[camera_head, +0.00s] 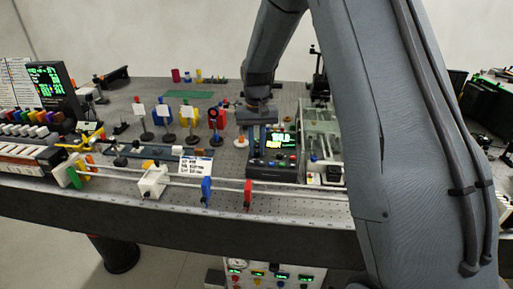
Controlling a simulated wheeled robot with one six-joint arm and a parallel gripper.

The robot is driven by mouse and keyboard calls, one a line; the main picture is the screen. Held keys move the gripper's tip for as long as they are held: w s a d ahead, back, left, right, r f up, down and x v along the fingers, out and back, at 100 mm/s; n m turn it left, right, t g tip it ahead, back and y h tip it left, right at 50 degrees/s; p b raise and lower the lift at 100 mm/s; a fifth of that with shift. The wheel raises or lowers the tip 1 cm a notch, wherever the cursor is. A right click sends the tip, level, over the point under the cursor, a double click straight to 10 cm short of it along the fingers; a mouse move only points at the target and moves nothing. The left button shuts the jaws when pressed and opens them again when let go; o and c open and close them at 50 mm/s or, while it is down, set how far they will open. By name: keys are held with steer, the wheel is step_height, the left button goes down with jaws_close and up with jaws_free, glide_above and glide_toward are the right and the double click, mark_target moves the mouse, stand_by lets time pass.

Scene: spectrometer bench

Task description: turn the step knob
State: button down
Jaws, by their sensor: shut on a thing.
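A dark control box (273,173) with a lit green display (281,139) stands on the bench, left of my large arm link. Its sloping front carries small red, blue and white controls, too small to read. My gripper (257,146) points down at the left part of this box, beside the display. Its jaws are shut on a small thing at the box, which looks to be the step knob. The knob itself is hidden by the fingers, so its angle cannot be seen.
A glass-topped instrument (322,128) stands close right of the box. Colored optics on posts (190,115) stand to the left, with a small white label card (196,165) nearer. A pale rail (225,184) with blue and red clips runs along the front edge. My arm covers the right side.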

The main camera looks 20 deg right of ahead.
mark_target(257, 152)
stand_by(0.4)
steer(key=c, duration=1.7)
jaws_free()
steer(key=shift+o, duration=0.2)
steer(key=shift+r+b, duration=1.1)
steer(key=shift+r, duration=2.85)
steer(key=s+f+n, duration=0.1)
steer(key=s+f, duration=0.3)
steer(key=s, duration=0.9)
steer(key=s+f+n+t, duration=0.1)
steer(key=s+f, duration=0.2)
steer(key=s, duration=1)
steer(key=shift+f, duration=0.35)
jaws_close()
